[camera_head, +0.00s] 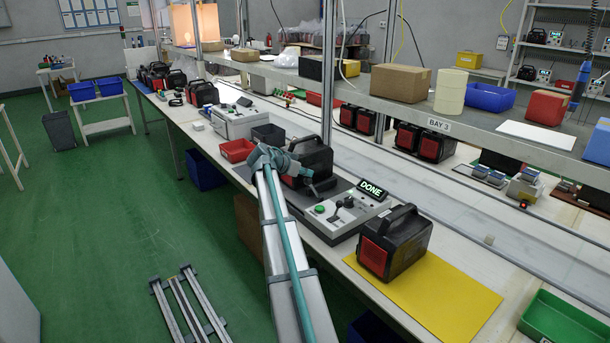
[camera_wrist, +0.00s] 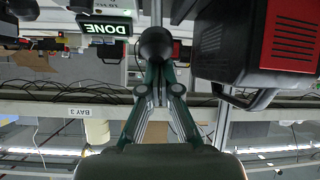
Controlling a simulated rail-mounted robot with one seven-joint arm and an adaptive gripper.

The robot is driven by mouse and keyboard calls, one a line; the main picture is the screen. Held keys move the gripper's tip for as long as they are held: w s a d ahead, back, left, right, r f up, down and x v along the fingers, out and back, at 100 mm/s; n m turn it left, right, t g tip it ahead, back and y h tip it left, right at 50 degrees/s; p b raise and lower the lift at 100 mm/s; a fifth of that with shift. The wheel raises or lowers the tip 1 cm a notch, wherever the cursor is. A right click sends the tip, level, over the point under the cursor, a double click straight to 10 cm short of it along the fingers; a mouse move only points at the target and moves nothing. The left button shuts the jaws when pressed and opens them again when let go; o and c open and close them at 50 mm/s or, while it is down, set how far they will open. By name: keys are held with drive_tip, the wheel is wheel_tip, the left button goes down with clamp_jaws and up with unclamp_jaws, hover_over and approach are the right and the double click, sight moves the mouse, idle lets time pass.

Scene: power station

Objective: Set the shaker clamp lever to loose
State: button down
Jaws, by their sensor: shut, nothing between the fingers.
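The shaker (camera_head: 372,207) is a pale unit with a green button, small dark levers (camera_head: 348,201) and a lit sign reading DONE (camera_head: 371,190). The sign also shows upside down in the wrist view (camera_wrist: 104,29). A black and red power station (camera_head: 315,155) stands on the shaker's dark plate, partly behind my gripper (camera_head: 309,181). In the wrist view my gripper (camera_wrist: 157,75) is shut and empty, its fingertips close to a round black knob (camera_wrist: 156,44). I cannot tell whether they touch it, or which way the clamp lever is set.
A second power station (camera_head: 395,243) stands on a yellow mat (camera_head: 445,300) to the right. A red bin (camera_head: 237,150) lies left of the shaker. The shelf (camera_head: 480,133) above the bench carries boxes. The power station (camera_wrist: 255,55) is close beside my gripper in the wrist view.

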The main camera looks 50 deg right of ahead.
drive_tip(key=shift+s+a+f, duration=0.1)
drive_tip(key=shift+a+f, duration=0.15)
drive_tip(key=shift+f, duration=0.05)
wheel_tip(320, 180, up, 4)
drive_tip(key=d, duration=0.3)
drive_tip(key=f+b+v, duration=0.1)
drive_tip(key=v, duration=0.8)
drive_tip(key=shift+w+a, duration=0.25)
drive_tip(key=shift+a, duration=0.2)
drive_tip(key=shift+r, duration=0.1)
